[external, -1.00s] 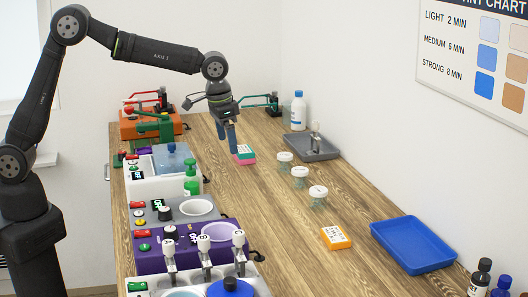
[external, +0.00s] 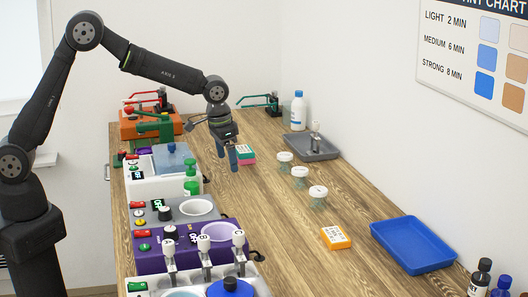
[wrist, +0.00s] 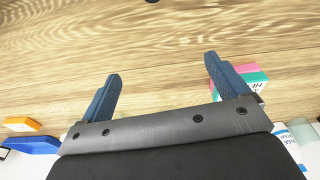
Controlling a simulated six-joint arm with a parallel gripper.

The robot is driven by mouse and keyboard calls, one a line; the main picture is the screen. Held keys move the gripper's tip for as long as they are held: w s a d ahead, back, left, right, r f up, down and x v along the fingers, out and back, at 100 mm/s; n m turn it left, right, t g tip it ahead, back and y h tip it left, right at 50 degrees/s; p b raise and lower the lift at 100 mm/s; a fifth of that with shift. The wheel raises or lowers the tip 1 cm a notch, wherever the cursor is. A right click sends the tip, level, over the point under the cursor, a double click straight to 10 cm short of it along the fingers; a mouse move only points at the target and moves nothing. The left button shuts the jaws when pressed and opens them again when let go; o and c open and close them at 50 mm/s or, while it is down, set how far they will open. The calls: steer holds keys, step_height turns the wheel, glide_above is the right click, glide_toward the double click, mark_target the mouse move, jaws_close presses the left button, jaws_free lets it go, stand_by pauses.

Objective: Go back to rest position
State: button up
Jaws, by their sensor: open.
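My gripper (external: 227,158) is open with its blue fingers spread, over the wooden table beside the purple unit's far neighbours. Nothing is between the fingers in the wrist view, where my gripper (wrist: 162,67) shows bare wood beyond it. A pink and green box (external: 244,155) stands close to the fingers, just to their right in the external view. In the wrist view the box (wrist: 252,76) shows behind the right finger, which partly hides it. I cannot tell whether finger and box touch.
A white station with a blue-lidded tank (external: 172,158) and a green pump bottle (external: 191,178) stand left of my gripper. Small jars (external: 300,172), a grey tray (external: 325,152), an orange box (external: 335,238) and a blue tray (external: 413,240) lie right. The table's middle is clear.

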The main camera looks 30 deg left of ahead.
steer(key=shift+w+f, duration=0.15)
steer(key=shift+f, duration=1.3)
steer(key=shift+r, duration=0.25)
steer(key=r, duration=0.1)
steer(key=s+r, duration=0.1)
steer(key=r, duration=0.1)
steer(key=shift+s+d+r, duration=0.1)
steer(key=shift+s+d, duration=0.1)
steer(key=s+d+r, duration=0.3)
steer(key=s+r, duration=0.3)
steer(key=s, duration=0.3)
steer(key=shift+w+a+r, duration=0.1)
steer(key=shift+w+r, duration=0.1)
steer(key=shift+w, duration=0.75)
steer(key=shift+w+r, duration=0.2)
steer(key=shift+w, duration=0.7)
